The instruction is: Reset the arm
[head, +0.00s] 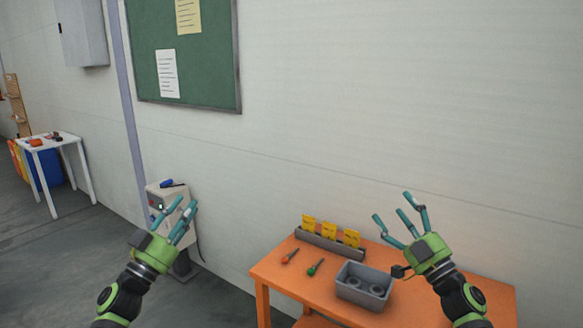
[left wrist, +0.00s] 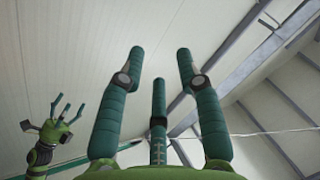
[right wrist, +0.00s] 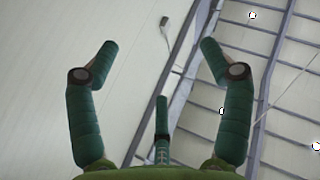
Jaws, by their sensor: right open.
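My left gripper (head: 184,212) is raised at the left of the head view, in front of a beige control box (head: 160,200). In the left wrist view its green fingers (left wrist: 158,85) are spread with nothing between them. My right gripper (head: 398,212) is raised above the right part of the orange table (head: 480,287). Its fingers also stand apart and empty in the right wrist view (right wrist: 158,85). Both grippers point upward, and the wrist views look at the wall and roof. The left wrist view also shows my right gripper (left wrist: 65,120) at its left.
The orange table holds a grey bin (head: 362,287) with round parts, a rack of yellow cards (head: 329,238), a red screwdriver (head: 290,257) and a green one (head: 315,267). A white table (head: 50,141) stands far left. Grey floor is free between.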

